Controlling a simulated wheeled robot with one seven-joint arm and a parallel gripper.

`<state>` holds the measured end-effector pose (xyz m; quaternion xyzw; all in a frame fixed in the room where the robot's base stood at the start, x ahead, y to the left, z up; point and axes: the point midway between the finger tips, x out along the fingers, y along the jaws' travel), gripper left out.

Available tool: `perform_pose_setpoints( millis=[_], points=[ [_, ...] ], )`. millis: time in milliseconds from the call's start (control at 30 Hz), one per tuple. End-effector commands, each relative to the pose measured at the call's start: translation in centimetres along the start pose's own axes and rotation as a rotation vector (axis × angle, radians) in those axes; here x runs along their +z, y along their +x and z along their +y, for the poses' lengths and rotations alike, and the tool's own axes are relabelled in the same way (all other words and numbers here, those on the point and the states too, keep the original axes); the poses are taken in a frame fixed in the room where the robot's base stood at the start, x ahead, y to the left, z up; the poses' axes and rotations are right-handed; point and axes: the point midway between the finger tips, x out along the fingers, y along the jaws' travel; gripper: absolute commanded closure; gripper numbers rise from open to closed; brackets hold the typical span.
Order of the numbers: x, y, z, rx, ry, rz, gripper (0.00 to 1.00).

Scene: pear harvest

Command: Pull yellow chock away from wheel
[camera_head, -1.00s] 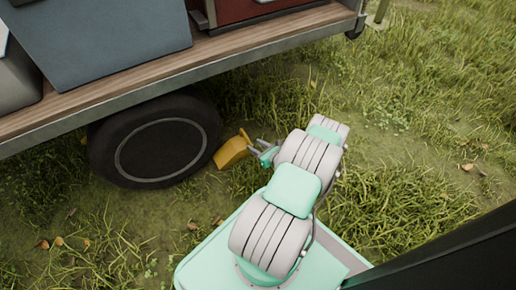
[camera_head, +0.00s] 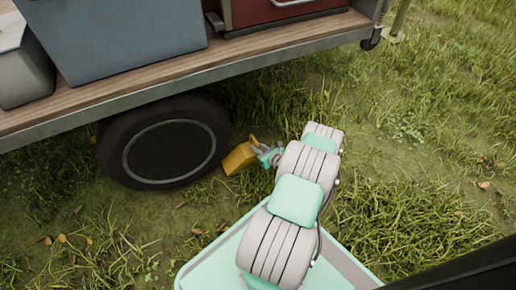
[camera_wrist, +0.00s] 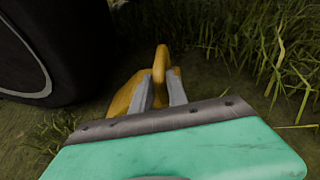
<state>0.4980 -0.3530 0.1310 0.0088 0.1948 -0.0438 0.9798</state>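The yellow chock (camera_head: 239,158) sits on the ground at the right side of the black wheel (camera_head: 168,147), close against the tyre. Its raised handle loop points up and to the right. In the wrist view the chock (camera_wrist: 123,97) shows beyond my fingers, and part of the wheel (camera_wrist: 45,45) is at the left. My gripper (camera_wrist: 160,82) has its two grey fingers on either side of the handle, which stands between them, and looks shut on it. In the head view my gripper (camera_head: 262,153) is at the chock's right end. The finger contact itself is partly hidden.
The trailer bed (camera_head: 200,75) overhangs the wheel, carrying a blue-grey bin (camera_head: 120,35) and a red crate (camera_head: 290,8). Grass (camera_head: 410,120) and bare soil lie to the right, with free room there. Taller grass (camera_wrist: 250,35) stands beside the chock.

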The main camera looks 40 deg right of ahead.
Motion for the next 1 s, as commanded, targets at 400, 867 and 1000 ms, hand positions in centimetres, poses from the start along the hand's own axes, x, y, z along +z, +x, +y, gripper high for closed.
perform_pose_setpoints(
  millis=[400, 867, 1000],
  points=[
    [-0.01, -0.01, 0.02, 0.000, 0.000, 0.000, 1.00],
    [-0.02, -0.01, 0.03, 0.000, 0.000, 0.000, 1.00],
    [-0.02, 0.00, 0.03, 0.000, 0.000, 0.000, 1.00]
  ],
)
